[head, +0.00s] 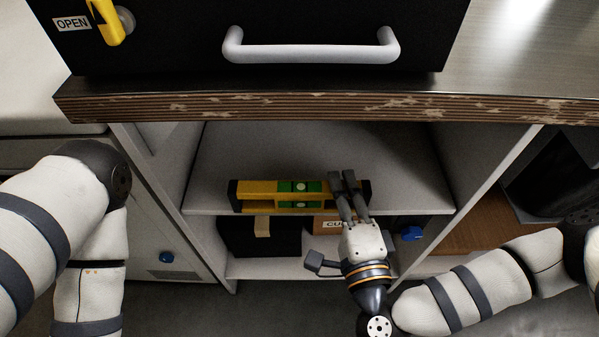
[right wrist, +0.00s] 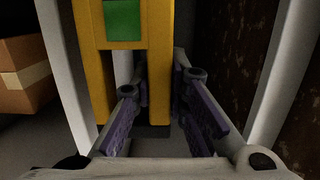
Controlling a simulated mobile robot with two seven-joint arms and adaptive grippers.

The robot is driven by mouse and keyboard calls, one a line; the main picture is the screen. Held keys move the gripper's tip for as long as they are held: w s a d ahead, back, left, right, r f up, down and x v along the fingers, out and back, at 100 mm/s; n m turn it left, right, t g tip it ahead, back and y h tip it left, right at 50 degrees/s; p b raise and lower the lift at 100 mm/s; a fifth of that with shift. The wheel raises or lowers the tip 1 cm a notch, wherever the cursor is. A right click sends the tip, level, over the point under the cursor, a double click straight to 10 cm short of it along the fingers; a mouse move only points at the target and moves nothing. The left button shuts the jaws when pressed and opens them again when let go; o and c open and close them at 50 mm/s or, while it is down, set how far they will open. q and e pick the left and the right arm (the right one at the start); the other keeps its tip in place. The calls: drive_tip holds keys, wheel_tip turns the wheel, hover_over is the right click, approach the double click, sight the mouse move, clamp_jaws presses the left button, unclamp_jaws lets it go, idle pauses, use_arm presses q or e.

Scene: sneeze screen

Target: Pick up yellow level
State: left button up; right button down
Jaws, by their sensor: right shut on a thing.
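The yellow level (head: 262,187) lies along the front of the upper shelf (head: 405,185), with green vial windows and dark end caps. My right gripper (head: 343,180) reaches up to it from the front and is shut on it near its right end. In the right wrist view the yellow level (right wrist: 157,60) runs between the purple-padded fingers, with its dark end cap low between them. My left arm is at the left of the head view; its gripper is out of view.
A wooden worktop edge (head: 300,108) overhangs the shelf. Above it stands a black case with a grey handle (head: 310,53). Below are a dark box (head: 240,238) and a cardboard box (head: 325,226). Cabinet side walls flank the shelf.

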use_arm(q)
drive_tip(key=shift+w+r+t+p, duration=0.3)
drive_tip(key=shift+w+r+p, duration=0.4)
drive_tip(key=shift+r+p, duration=0.25)
use_arm(e)
drive_tip(key=s, duration=0.8)
